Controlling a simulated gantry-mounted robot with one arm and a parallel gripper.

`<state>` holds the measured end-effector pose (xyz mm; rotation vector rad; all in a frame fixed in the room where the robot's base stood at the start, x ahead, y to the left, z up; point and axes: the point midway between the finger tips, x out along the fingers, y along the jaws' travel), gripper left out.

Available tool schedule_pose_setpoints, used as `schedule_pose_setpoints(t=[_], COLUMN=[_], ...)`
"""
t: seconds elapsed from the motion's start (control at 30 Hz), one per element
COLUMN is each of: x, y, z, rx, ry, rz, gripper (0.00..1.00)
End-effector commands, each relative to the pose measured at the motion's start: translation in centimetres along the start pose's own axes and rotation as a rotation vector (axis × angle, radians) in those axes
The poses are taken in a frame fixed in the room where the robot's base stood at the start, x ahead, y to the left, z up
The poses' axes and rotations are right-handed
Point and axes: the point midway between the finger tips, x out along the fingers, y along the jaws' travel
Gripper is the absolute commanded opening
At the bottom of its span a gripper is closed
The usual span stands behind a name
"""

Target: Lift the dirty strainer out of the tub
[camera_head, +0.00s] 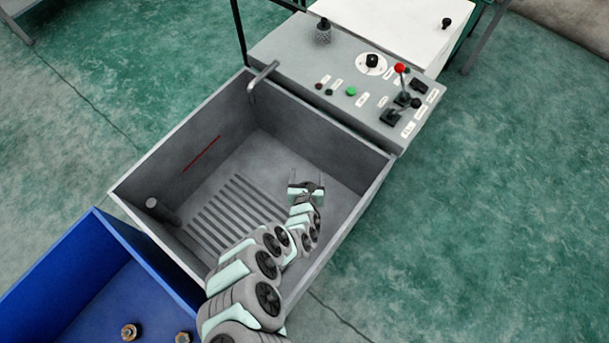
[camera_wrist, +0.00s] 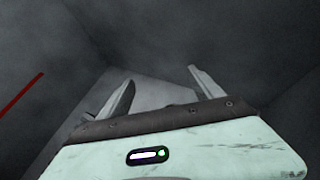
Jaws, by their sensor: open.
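The grey tub (camera_head: 172,150) stands in the middle of the head view. I cannot tell whether either is the dirty strainer; no other part clearly looks like one in the tub. My gripper (camera_head: 306,187) is over the right part of the tub, right of the slats. In the wrist view my gripper (camera_wrist: 161,76) has its fingers apart with nothing between them, facing bare grey surfaces. My arm hides the tub's near part.
A blue bin (camera_head: 112,238) with rusty round parts (camera_head: 130,332) adjoins the tub's left side. A spout (camera_head: 262,76) overhangs the tub's back rim. A control panel (camera_head: 300,55) with buttons, levers and a textured grey cylinder (camera_head: 323,31) is behind. A red line (camera_head: 203,153) marks the left wall.

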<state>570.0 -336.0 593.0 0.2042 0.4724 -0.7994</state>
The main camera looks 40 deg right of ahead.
Motion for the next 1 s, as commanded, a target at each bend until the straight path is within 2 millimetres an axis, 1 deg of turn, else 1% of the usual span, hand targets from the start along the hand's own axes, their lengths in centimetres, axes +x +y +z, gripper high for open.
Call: schedule_pose_setpoints(t=[0.03, 0.1, 0.2, 0.3, 0.4, 0.53, 0.77, 1.0], x=[1.7, 2.8, 4.1, 5.2, 6.0, 6.5, 7.2, 10.0], y=[0.0, 0.0, 0.0, 0.0, 0.0, 0.0, 0.0, 0.0], z=[-3.1, -5.0, -7.5, -9.5, -10.8, -11.7, -11.9, -11.9], rx=[0.000, 0.000, 0.001, 0.001, 0.001, 0.001, 0.001, 0.003], ry=[0.000, 0.000, 0.000, -0.001, -0.001, -0.001, -0.001, -0.005], rz=[0.000, 0.000, 0.000, 0.000, 0.000, 0.000, 0.000, 0.000], gripper=[0.75, 0.75, 0.75, 0.75, 0.75, 0.75, 0.75, 0.75])
